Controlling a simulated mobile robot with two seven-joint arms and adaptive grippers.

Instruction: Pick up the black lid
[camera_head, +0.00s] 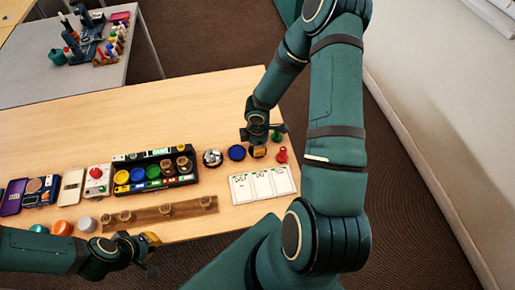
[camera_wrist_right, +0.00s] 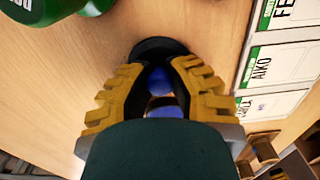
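The black lid (camera_wrist_right: 158,46) shows in the right wrist view as a dark round edge just beyond my right fingertips. Most of it is hidden behind the fingers. My right gripper (camera_wrist_right: 160,68) has its yellow fingers drawn in toward each other over the lid, with a narrow gap between them. I cannot tell whether they grip it. My left gripper (camera_head: 150,254) is open and empty near the front table edge.
Three white name cards (camera_head: 262,184) lie just in front of the right gripper. A black tray (camera_head: 152,185) with coloured lids and a wooden rack (camera_head: 155,214) lie to the left. The table's back is clear.

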